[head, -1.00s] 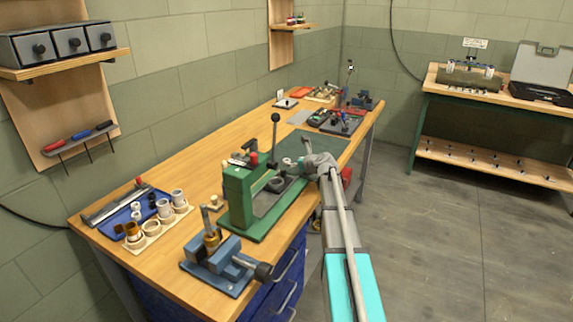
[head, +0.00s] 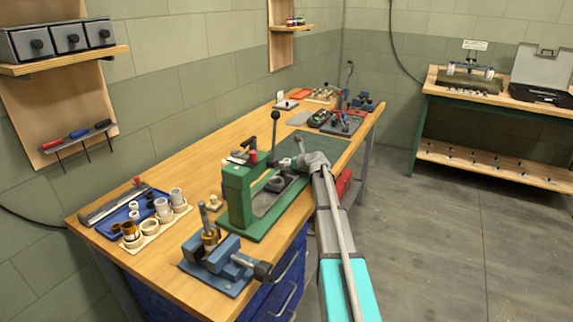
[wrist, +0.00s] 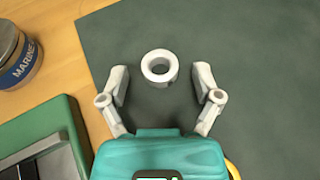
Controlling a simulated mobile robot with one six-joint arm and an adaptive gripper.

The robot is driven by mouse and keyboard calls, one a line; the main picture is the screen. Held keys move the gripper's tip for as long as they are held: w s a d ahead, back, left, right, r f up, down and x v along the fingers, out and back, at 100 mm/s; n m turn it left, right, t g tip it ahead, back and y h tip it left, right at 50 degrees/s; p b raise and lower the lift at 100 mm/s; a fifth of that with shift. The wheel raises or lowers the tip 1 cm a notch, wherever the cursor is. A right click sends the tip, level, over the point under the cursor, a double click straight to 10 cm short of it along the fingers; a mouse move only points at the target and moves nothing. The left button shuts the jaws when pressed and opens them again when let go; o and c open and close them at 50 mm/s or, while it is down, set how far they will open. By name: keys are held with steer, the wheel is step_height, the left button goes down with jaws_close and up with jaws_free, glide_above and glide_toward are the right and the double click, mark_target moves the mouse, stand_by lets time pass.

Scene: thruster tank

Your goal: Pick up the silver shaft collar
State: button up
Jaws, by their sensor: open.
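The silver shaft collar (wrist: 159,67) is a pale ring with a round hole, lying flat on a dark green mat (wrist: 245,60) in the wrist view. My gripper (wrist: 160,82) is open, its two fingers pointing toward the collar, one on each side, with clear gaps between them and the ring. Nothing is held. In the head view my gripper (head: 304,158) is over the workbench beside the green press, near the mat (head: 335,147). I cannot make out the collar in the head view.
A tin with a blue label (wrist: 20,60) and the green press base (wrist: 45,140) lie left in the wrist view. In the head view, the green press (head: 238,197) and a blue vise (head: 218,262) stand close by. The mat right of the collar is clear.

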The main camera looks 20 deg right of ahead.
steer(key=shift+c, duration=0.2)
steer(key=c, duration=1)
steer(key=shift+r, duration=0.2)
step_height(320, 180, up, 3)
steer(key=p, duration=0.3)
steer(key=shift+s+a+r+p, duration=0.55)
steer(key=shift+s+r+p, duration=1.1)
steer(key=shift+s, duration=0.65)
steer(key=shift+s+a+r+p, duration=0.5)
steer(key=shift+s+r+p, duration=1.15)
steer(key=shift+s, duration=0.6)
steer(key=shift+s+a+r+p, duration=0.55)
steer(key=shift+s+r+p, duration=1.05)
steer(key=shift+s, duration=0.7)
steer(key=shift+f, duration=0.1)
